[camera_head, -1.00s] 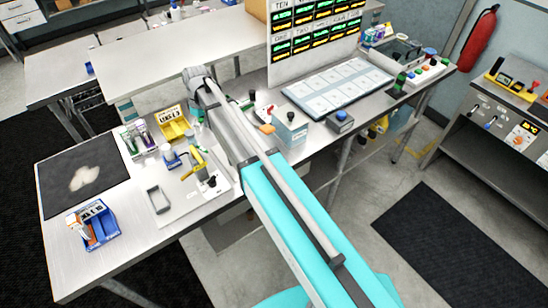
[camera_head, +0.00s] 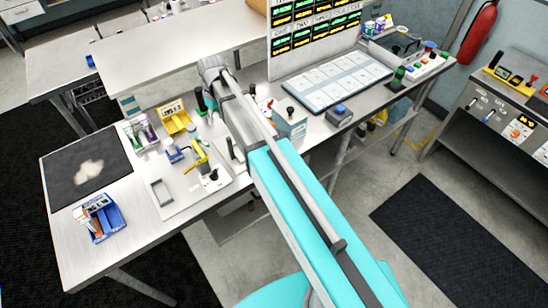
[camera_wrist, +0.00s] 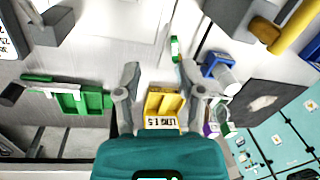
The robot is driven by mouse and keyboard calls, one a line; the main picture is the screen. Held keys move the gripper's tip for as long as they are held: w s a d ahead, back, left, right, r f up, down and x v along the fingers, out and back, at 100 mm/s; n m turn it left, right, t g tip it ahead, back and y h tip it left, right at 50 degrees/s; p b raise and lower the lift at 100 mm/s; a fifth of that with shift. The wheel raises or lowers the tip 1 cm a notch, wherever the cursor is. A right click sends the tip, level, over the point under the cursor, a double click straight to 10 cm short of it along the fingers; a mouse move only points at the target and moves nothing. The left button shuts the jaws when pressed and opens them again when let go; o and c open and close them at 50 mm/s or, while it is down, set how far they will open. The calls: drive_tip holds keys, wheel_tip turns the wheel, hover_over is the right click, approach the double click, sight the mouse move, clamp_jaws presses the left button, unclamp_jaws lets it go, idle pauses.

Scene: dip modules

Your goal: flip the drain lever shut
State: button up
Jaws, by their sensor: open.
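I cannot tell for certain which part is the drain lever. A yellow lever-like handle (camera_head: 200,160) stands tilted on a pale base plate (camera_head: 183,207) on the bench. A thick yellow bar beside a grey block, probably the same handle, shows in the wrist view (camera_wrist: 298,27) at the top right. My gripper (camera_wrist: 159,72) is open, with its two fingers spread apart and nothing between them. It points down over the bench, near a yellow labelled bin (camera_wrist: 165,104). In the head view my arm hides the gripper.
A blue holder (camera_wrist: 218,68) with a white cylinder stands right of the fingers. A green rack (camera_wrist: 70,97) lies left. A dark mat (camera_head: 85,165) and blue box (camera_head: 103,222) are on the bench's left end. A grey box (camera_head: 290,123) stands right of my arm.

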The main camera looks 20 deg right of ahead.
drive_tip(key=s+d+f+m+b, duration=0.2)
drive_tip(key=s+d+m, duration=0.1)
drive_tip(key=s+d, duration=0.4)
drive_tip(key=s+d+f+m+t+h+b, duration=0.1)
drive_tip(key=s+d+f+m+b, duration=0.2)
drive_tip(key=s+d, duration=0.5)
drive_tip(key=shift+s+d+f+m, duration=0.2)
drive_tip(key=shift+s+m, duration=0.5)
drive_tip(key=shift+s, duration=0.95)
drive_tip(key=shift+o, duration=0.2)
drive_tip(key=shift+s, duration=0.1)
idle(1.3)
